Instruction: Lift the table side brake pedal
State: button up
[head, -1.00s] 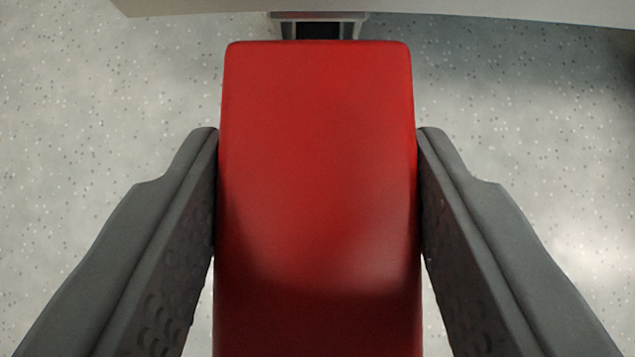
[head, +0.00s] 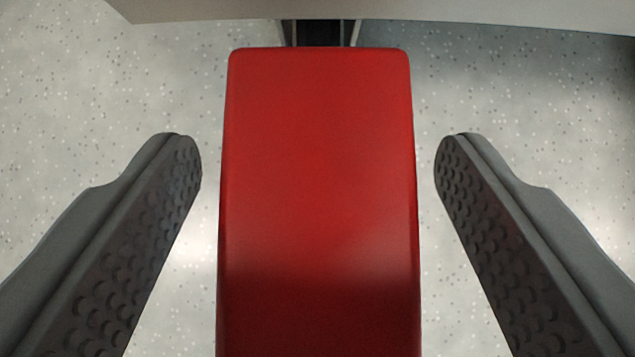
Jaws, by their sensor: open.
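The red brake pedal (head: 318,190) is a flat slab with rounded corners. It fills the middle of the head view and runs down past the bottom edge. My gripper (head: 318,150) is open, with one dark grey, studded finger on each side of the pedal. A gap with floor showing lies between each finger and the pedal's side, so neither finger touches it. The pedal's near end is out of view.
A dark bracket (head: 322,33) shows behind the pedal's far end. A pale panel edge (head: 400,10) crosses the top of the view. The speckled grey floor (head: 90,110) is clear on both sides.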

jog(key=v, duration=1.7)
jog(key=shift+s+r, duration=0.1)
